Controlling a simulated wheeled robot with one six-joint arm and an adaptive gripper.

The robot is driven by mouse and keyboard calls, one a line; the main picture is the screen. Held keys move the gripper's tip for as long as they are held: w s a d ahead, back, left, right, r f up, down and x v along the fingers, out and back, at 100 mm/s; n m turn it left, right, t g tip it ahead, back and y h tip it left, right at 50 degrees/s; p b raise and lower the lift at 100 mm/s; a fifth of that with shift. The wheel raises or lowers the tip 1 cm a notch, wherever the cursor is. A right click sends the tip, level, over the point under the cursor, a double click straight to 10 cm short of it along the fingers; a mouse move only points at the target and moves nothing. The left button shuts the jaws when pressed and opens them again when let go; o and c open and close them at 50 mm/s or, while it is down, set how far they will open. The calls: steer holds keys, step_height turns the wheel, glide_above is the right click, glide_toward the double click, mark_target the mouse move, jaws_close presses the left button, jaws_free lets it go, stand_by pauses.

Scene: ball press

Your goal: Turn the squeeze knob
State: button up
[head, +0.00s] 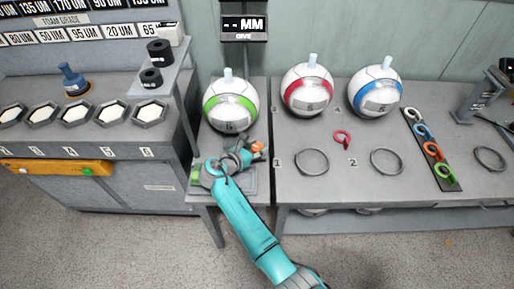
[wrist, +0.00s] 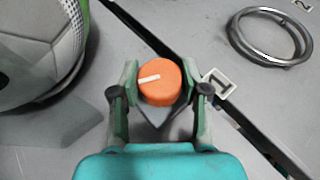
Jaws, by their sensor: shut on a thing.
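The squeeze knob (wrist: 159,82) is a round orange knob with a white pointer line, which points to the left in the wrist view. My gripper (wrist: 160,92) has one green-grey finger on each side of the knob and is shut on it. In the head view the knob (head: 257,147) shows as a small orange spot at the right of my gripper (head: 250,152). The green-striped ball (head: 230,103) sits on the press stand just behind my gripper. The display (head: 244,28) above reads "-- MM" and "GIVE".
A red-striped ball (head: 307,90) and a blue-striped ball (head: 375,91) sit on the right bench. Metal rings (head: 312,161), a red clip (head: 342,138) and a strip of coloured hooks (head: 432,150) lie there.

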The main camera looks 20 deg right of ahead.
steer(key=shift+m+g+h, duration=0.6)
steer(key=shift+m+g, duration=0.4)
steer(key=o, duration=1.1)
steer(key=shift+o, duration=0.2)
steer(key=shift+a, duration=0.15)
steer(key=v, duration=1.1)
steer(key=shift+a+r, duration=0.25)
steer(key=shift+a, duration=0.1)
